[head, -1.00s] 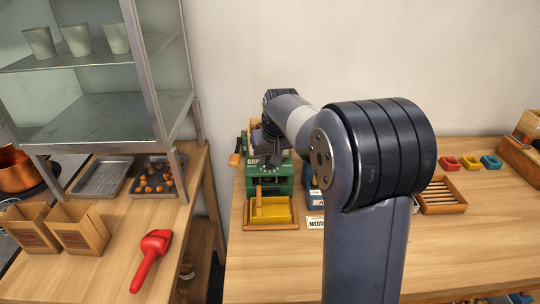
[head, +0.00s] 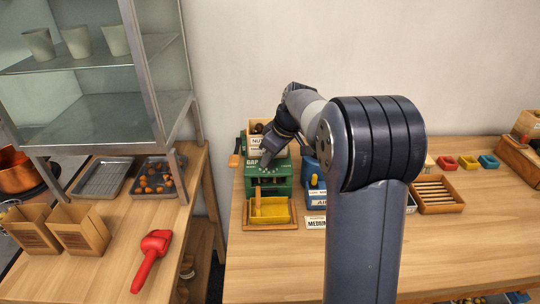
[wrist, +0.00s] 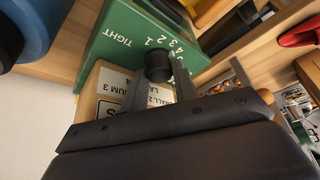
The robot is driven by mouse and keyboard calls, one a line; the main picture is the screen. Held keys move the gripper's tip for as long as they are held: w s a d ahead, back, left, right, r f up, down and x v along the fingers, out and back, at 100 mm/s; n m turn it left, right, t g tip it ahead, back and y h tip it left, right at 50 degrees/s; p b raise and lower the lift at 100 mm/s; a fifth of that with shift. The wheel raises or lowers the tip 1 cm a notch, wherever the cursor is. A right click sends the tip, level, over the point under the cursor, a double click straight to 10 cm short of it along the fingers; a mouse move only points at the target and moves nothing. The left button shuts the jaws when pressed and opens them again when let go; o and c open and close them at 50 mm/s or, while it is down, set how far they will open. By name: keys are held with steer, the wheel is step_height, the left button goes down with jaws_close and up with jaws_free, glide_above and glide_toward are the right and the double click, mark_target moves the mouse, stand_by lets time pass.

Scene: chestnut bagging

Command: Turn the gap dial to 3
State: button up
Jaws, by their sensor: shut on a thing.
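The green machine (head: 282,186) stands at the left end of the right-hand table, with "GAP" lettering on its top. In the wrist view its green panel (wrist: 118,58) shows the word "TIGHT" and white numerals, with 1, 2 and 3 legible. The black gap dial (wrist: 158,66) sits beside the numerals, between my fingertips. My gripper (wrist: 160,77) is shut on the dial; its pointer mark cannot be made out. In the head view my gripper (head: 267,160) comes down on the machine's top and hides the dial.
A yellow tray (head: 270,208) sits at the machine's front. A blue machine (head: 312,178) stands close on its right. A labelled box (head: 257,128) stands behind. A red scoop (head: 150,260) lies on the left table. The right table's front is largely clear.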

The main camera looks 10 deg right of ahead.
steer(key=shift+n, duration=0.5)
steer(key=o, duration=1)
steer(key=shift+m, duration=0.3)
